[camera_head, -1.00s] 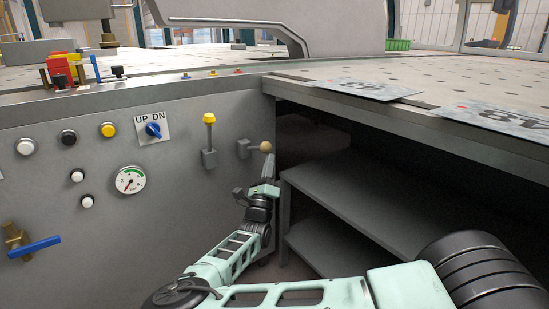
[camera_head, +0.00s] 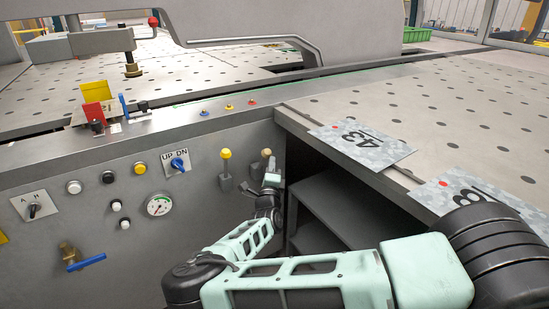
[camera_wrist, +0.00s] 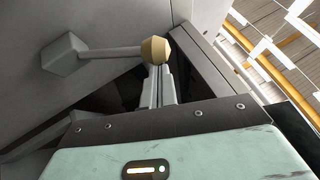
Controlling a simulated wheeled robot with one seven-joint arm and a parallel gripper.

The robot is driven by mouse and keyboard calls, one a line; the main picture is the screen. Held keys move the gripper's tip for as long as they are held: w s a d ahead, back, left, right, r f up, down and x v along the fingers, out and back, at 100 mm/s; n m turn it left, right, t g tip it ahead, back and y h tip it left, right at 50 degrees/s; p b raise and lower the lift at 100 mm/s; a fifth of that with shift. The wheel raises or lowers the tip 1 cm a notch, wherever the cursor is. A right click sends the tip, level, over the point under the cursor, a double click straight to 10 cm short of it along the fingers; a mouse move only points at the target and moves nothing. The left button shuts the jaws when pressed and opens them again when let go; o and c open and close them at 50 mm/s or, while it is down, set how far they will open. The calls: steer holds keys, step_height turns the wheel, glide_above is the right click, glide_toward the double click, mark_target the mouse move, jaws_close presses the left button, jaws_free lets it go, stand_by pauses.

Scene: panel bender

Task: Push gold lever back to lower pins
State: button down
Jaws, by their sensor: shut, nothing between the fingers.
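The gold lever's round knob (camera_head: 266,153) stands out from the grey machine front, right of a yellow-knobbed lever. In the wrist view, the gold knob (camera_wrist: 156,50) sits on a grey rod that runs left to a square block on the panel. My gripper (camera_head: 270,162) is at the knob in the head view. In the wrist view, the fingertips of my gripper (camera_wrist: 158,70) are closed together just below the knob, overlapping it or very close. I cannot tell if they touch. Nothing is between the fingers. I cannot make out any pins in the table.
The yellow-knobbed lever (camera_head: 226,155) is close to the left. A blue UP/DN switch (camera_head: 178,163), several buttons and a gauge (camera_head: 159,205) are farther left. A perforated tabletop (camera_head: 400,100) with two marked sheets overhangs right, above a dark shelf (camera_head: 325,205).

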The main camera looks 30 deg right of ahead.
mark_target(264, 150)
steer(key=w+r+n+y+p, duration=0.1)
steer(key=p, duration=0.1)
steer(key=w+r+g+p, duration=0.1)
steer(key=r+p, duration=0.1)
steer(key=p, duration=0.1)
steer(key=shift+w+r+n+y+p, duration=0.1)
steer(key=shift+w+n+y+p, duration=0.1)
steer(key=shift+n+y+p, duration=0.2)
steer(key=w+p, duration=0.1)
steer(key=g+p, duration=0.1)
steer(key=p, duration=0.1)
steer(key=shift+w+r+n+y, duration=0.3)
steer(key=shift+w+n, duration=0.05)
steer(key=shift+n, duration=0.05)
steer(key=shift+w+a+r+g, duration=0.1)
steer(key=shift+w+g, duration=0.1)
steer(key=shift+g, duration=0.1)
